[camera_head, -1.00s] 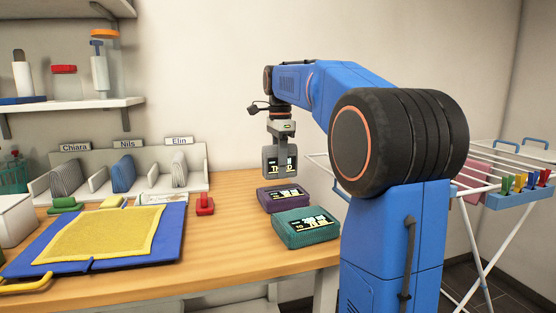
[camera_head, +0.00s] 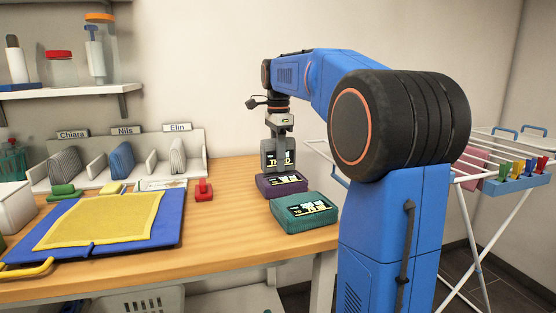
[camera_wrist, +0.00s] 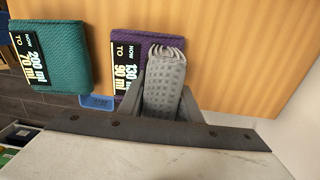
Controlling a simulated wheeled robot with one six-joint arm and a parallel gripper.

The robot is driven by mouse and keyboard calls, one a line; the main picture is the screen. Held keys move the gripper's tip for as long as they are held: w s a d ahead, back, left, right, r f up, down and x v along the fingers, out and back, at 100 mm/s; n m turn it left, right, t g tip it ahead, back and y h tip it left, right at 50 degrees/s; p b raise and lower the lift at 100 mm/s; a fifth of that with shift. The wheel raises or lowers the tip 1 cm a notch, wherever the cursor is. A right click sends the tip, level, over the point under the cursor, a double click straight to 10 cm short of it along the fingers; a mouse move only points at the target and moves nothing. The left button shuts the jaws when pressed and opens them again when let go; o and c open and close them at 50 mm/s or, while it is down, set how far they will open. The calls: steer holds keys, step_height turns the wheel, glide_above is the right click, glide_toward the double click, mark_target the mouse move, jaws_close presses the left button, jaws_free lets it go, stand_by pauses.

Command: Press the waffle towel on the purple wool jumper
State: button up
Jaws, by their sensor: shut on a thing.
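My gripper (camera_head: 279,143) is shut on the grey waffle towel (camera_head: 270,160), which is folded into an upright pad with a dark label. The towel also shows between the fingers in the wrist view (camera_wrist: 164,88). The purple wool jumper (camera_head: 282,188) is a folded block on the worktop, directly below the towel. Its label in the wrist view (camera_wrist: 142,42) reads NOW 130 ml TO 90 ml. The towel's lower end appears at the jumper's top, over its rear part in the head view. I cannot tell whether it touches. The towel hides part of the jumper.
A teal folded garment (camera_head: 306,218), labelled 200 ml to 70 ml, lies beside the jumper near the worktop edge. A drying rack (camera_head: 480,181) stands right.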

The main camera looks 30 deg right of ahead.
steer(key=shift+f, duration=0.45)
stand_by(0.9)
steer(key=shift+r, duration=3.6)
steer(key=shift+s, duration=0.1)
